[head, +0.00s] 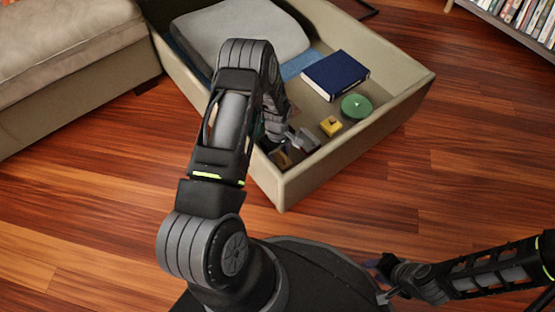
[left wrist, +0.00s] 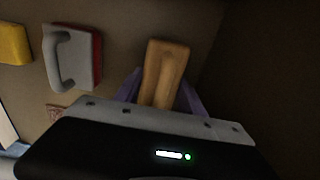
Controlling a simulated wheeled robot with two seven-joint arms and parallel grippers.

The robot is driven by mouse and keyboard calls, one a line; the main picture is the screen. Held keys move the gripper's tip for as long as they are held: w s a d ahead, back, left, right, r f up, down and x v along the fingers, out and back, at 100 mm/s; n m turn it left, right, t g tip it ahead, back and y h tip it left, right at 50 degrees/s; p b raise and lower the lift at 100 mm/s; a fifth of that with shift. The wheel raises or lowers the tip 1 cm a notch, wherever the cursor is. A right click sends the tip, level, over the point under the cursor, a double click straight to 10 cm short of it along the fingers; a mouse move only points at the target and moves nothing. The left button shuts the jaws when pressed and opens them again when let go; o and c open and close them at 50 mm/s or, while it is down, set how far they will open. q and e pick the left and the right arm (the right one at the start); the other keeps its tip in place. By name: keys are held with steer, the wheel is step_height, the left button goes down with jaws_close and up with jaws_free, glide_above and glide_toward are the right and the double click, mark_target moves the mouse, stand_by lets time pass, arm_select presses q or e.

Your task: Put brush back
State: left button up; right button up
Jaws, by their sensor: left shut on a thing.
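A tan wooden piece (left wrist: 165,62), which looks like the brush, stands between the purple fingers of my left gripper (left wrist: 162,92) in the left wrist view. The gripper is shut on it. In the head view my left arm reaches over the near wall of the open drawer (head: 385,128), and the left gripper (head: 281,148) is low in its near corner. The tan piece (head: 281,159) shows only in part there. The brush's underside is hidden. My right gripper (head: 380,280) is at the lower right, outside the drawer, and its fingers are too unclear to read.
A grey-handled red-edged object (left wrist: 72,55) lies beside the held piece. A yellow block (head: 331,126), green disc (head: 356,106), dark blue book (head: 336,75) and grey cushion (head: 240,35) lie in the drawer. A sofa (head: 75,65) is left; wooden floor (head: 440,200) is clear right.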

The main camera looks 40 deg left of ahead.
arm_select(q)
steer(key=shift+f+b, duration=0.3)
steer(key=shift+f, duration=0.95)
steer(key=shift+f, duration=0.1)
steer(key=o, duration=0.7)
steer(key=shift+f, duration=0.1)
steer(key=o, duration=0.5)
steer(key=shift+r, duration=0.55)
step_height(320, 180, up, 11)
steer(key=p, duration=0.5)
steer(key=shift+r, duration=0.15)
